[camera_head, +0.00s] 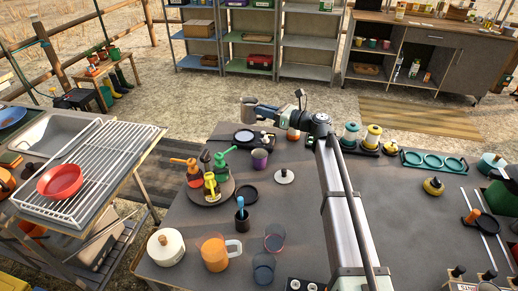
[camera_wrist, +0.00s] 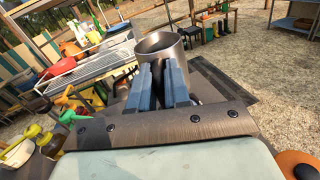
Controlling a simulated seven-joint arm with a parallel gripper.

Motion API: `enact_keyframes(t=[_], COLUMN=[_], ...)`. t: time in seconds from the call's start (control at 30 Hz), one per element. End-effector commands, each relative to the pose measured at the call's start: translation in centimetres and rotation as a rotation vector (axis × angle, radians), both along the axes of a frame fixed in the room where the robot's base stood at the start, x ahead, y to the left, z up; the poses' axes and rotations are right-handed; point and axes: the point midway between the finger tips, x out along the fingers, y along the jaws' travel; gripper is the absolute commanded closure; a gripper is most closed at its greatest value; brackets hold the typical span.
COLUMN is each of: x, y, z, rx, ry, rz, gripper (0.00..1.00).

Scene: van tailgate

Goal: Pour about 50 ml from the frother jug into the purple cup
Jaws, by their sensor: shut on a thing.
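The frother jug (camera_head: 248,108) is a steel, open-topped vessel, held above the far edge of the dark table. It also shows in the wrist view (camera_wrist: 162,44), beyond my fingers with its rim visible. My gripper (camera_head: 260,109) is shut on its dark handle; the blue fingers show in the wrist view (camera_wrist: 161,82) on both sides of the handle. The jug looks about upright; its contents cannot be seen. The purple cup (camera_head: 260,159) stands upright on the table, nearer the camera than the jug and below it. I cannot make out the cup in the wrist view.
A dark round base (camera_head: 244,138) stands beyond the purple cup. A round tray (camera_head: 208,192) of colourful bottles is at left. An orange mug (camera_head: 214,253) and glasses stand at the front.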

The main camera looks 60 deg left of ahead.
Motion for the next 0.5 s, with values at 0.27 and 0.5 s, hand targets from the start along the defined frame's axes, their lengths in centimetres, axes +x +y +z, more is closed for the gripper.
enact_keyframes(t=[0.27,0.5], x=[3.3,6.2], y=[-3.8,-8.0], z=[-0.9,-1.7], rx=[-0.004,-0.006], ry=[-0.019,-0.028], rz=[0.197,0.368], gripper=[1.00,1.00])
